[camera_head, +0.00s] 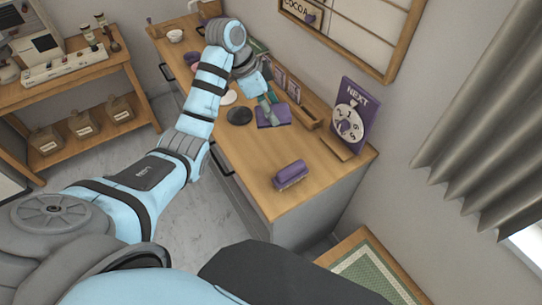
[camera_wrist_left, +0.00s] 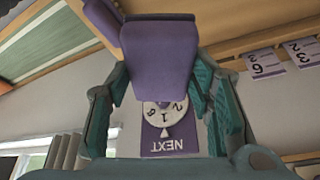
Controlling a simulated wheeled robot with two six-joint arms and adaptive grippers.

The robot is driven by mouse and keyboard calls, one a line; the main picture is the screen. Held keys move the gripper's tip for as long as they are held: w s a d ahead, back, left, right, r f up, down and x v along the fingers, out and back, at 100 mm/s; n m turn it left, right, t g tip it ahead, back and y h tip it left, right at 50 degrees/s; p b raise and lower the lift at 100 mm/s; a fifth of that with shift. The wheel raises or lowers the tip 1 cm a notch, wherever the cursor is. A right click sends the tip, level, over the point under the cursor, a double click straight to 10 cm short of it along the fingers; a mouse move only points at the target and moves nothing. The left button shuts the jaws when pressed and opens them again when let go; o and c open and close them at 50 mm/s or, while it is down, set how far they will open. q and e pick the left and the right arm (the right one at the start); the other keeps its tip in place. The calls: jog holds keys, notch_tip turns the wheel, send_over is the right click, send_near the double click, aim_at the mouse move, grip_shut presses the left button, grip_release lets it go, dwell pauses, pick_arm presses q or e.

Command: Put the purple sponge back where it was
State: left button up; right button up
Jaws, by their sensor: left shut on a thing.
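My left gripper (camera_head: 268,112) reaches down over the wooden counter (camera_head: 245,165). It is shut on a purple sponge (camera_head: 274,117), low over or on the counter; I cannot tell whether they touch. In the left wrist view the sponge (camera_wrist_left: 160,52) sits between the two teal fingers (camera_wrist_left: 163,100) and hides part of what lies beyond. My right gripper is not in view.
A purple block with a pale underside (camera_head: 290,174) lies near the counter's front end. A dark round disc (camera_head: 239,115) lies left of the gripper. A purple NEXT dial sign (camera_head: 350,118) stands by the wall. Bare wood lies between the disc and the block.

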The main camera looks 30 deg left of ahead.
pick_arm(q)
notch_tip(320, 180, down, 17)
jog(key=shift+f+b, duration=0.1)
jog(key=shift+b, duration=0.45)
jog(key=o, duration=0.7)
jog(key=shift+s, duration=0.1)
jog(key=o, duration=0.4)
jog(key=shift+a, duration=0.1)
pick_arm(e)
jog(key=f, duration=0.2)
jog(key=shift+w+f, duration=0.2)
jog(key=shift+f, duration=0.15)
pick_arm(q)
jog(key=shift+o, duration=0.2)
jog(key=p+v, duration=0.1)
jog(key=v, duration=1.1)
jog(key=shift+p, duration=0.4)
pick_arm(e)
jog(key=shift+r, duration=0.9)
